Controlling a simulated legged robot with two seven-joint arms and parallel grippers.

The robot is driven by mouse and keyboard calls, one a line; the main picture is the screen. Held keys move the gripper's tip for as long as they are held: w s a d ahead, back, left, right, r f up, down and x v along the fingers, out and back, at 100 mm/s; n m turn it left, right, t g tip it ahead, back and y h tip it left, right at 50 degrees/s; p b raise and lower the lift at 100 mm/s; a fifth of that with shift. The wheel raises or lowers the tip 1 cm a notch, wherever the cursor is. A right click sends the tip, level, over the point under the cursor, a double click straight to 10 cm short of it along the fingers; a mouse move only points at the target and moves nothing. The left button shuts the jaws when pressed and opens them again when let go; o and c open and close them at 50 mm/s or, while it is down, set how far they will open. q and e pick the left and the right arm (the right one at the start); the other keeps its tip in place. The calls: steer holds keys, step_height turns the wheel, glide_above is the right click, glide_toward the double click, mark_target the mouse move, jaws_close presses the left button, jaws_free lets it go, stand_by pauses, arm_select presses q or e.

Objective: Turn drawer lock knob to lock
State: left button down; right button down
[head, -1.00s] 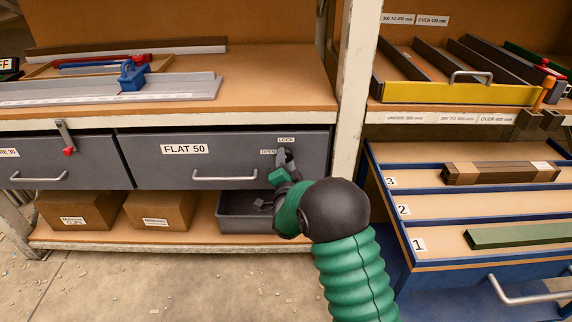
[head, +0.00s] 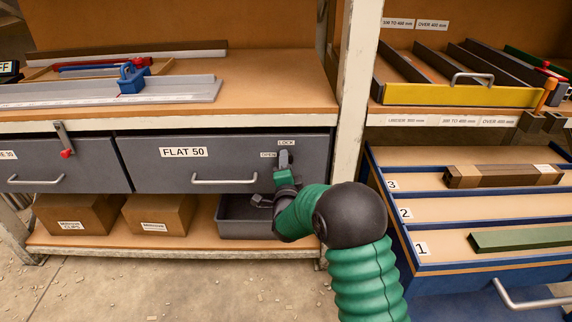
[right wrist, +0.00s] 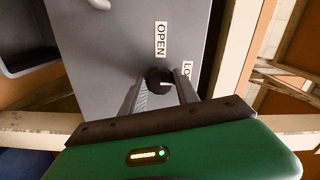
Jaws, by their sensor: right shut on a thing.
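The grey drawer labelled FLAT 50 (head: 150,172) is closed in the head view. Its lock knob (right wrist: 158,80) is a small black round knob with a pale mark, seen in the right wrist view beside the OPEN label (right wrist: 160,39) and the partly hidden LOCK label (right wrist: 187,72). In the head view the LOCK label (head: 286,142) is above the knob and OPEN (head: 268,155) is to its left. My right gripper (right wrist: 160,88) is shut on the knob, one finger on each side. The knob's pale mark points toward the LOCK side in the wrist view. My left gripper is out of view.
A white post (head: 352,110) stands just right of the drawer. A grey bin (head: 232,222) and cardboard boxes (head: 160,213) sit on the shelf below. A blue drawer unit (head: 440,265) with numbered slots is at right.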

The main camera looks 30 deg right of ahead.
steer(key=shift+a+f, duration=0.15)
steer(key=shift+f, duration=0.1)
steer(key=c, duration=1)
jaws_free()
steer(key=shift+o, duration=0.5)
steer(key=shift+r, duration=0.1)
steer(key=p+v, duration=0.5)
steer(key=v, duration=1.1)
steer(key=shift+s, duration=0.4)
